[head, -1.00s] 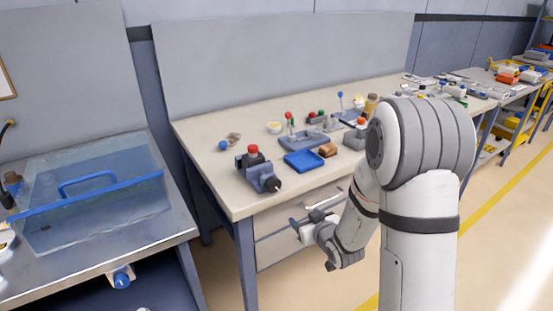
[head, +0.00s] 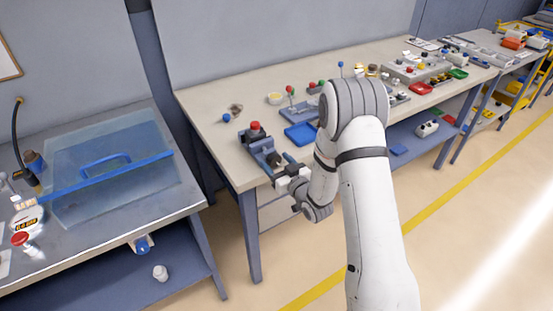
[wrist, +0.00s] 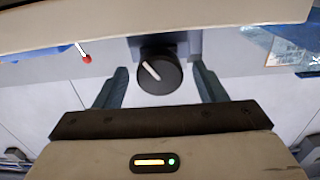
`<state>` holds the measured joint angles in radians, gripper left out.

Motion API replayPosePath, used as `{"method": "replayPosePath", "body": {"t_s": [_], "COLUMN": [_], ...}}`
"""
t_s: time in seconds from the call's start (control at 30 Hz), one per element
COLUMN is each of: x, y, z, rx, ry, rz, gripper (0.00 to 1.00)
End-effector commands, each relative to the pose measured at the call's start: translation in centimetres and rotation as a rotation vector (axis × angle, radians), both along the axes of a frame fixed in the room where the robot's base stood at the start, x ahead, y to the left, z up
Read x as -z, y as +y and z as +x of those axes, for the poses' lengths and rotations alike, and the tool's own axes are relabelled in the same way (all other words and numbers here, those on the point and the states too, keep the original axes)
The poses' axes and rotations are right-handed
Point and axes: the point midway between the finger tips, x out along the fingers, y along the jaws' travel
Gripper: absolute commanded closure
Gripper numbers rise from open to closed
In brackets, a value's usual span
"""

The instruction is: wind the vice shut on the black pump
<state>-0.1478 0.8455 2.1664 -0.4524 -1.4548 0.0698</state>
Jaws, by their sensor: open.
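The blue-grey vice (head: 259,147) stands at the near left end of the bench. The black pump (head: 255,135), with a red cap, sits upright at the vice; whether the jaws touch it is too small to tell. In the wrist view the vice's round black knob (wrist: 157,76) faces me, with a white line slanting from upper left to lower right. My gripper (wrist: 159,80) is open, one finger at each side of the knob, with gaps showing. In the head view my gripper (head: 281,167) is at the vice's front end, and my wrist hides part of the bench edge.
A blue tray (head: 300,133) lies to the right of the vice. A blue ball-like part (head: 227,118) lies behind it. Parts and fixtures crowd the bench further right. A clear tank (head: 105,180) with a blue handle stands on the left table. The floor in front is clear.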

Motion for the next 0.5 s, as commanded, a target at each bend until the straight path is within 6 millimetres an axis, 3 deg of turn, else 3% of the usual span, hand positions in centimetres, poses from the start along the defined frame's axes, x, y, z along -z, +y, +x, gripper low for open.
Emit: {"method": "replayPosePath", "body": {"t_s": [0.37,0.5], "x": [0.02,0.01], "y": [0.39,0.37], "z": [0.65,0.65], "rx": [0.001,0.001], "ry": [0.001,0.001], "rz": [-0.001,-0.001], "gripper": [0.35,0.47]}}
